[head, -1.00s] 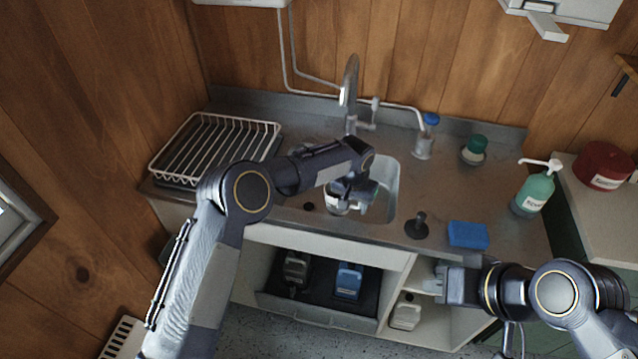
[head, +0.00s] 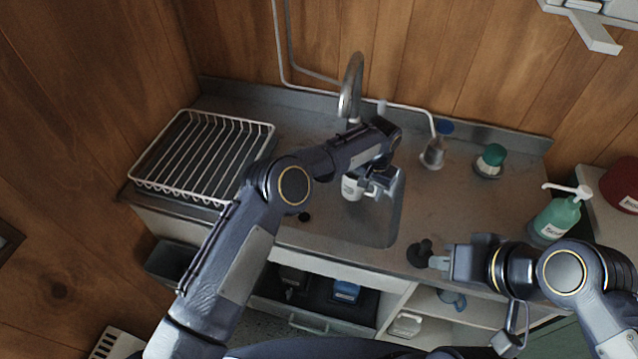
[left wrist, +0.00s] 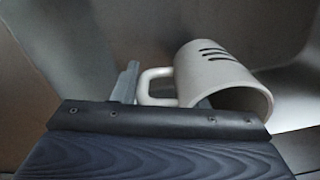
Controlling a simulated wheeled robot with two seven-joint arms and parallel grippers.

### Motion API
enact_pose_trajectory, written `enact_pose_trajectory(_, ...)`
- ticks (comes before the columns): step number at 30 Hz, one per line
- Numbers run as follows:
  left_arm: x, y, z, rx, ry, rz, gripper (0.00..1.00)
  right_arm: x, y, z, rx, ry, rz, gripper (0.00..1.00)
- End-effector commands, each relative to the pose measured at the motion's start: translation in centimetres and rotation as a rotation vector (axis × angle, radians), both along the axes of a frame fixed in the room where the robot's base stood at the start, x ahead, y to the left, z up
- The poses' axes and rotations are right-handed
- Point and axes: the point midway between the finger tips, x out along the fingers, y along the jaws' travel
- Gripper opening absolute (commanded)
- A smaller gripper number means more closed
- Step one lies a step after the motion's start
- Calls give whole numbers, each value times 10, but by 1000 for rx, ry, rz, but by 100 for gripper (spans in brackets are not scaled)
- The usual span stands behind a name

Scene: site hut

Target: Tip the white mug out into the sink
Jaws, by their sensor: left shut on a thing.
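The white mug (head: 352,188) is in my left gripper (head: 366,184), over the sink basin (head: 378,226). In the left wrist view the mug (left wrist: 215,78) is tipped over, with dark stripes on its side and its mouth facing the lower right. Its handle lies between the fingers of the left gripper (left wrist: 165,95), which is shut on it. The inside of the mug is mostly hidden, and I see no liquid. My right gripper (head: 438,262) is at the counter's front edge, beside a black plunger-like thing (head: 420,252); its finger gap is unclear.
A tall tap (head: 350,88) stands behind the basin. A white wire dish rack (head: 200,155) is to the left. A green-topped item (head: 490,160) and a green pump bottle (head: 556,218) stand to the right. Open shelves are below.

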Motion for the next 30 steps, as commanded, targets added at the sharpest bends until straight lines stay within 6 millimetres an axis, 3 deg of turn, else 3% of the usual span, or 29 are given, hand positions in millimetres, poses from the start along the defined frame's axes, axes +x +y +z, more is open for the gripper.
enact_pose_trajectory(14,0,3,6,-27,-14,-10,0,0,0,9,0,0,0,0)
enact_pose_trajectory(30,-10,21,24,-277,-137,-14,0,0,0,36,0,0,0,0)
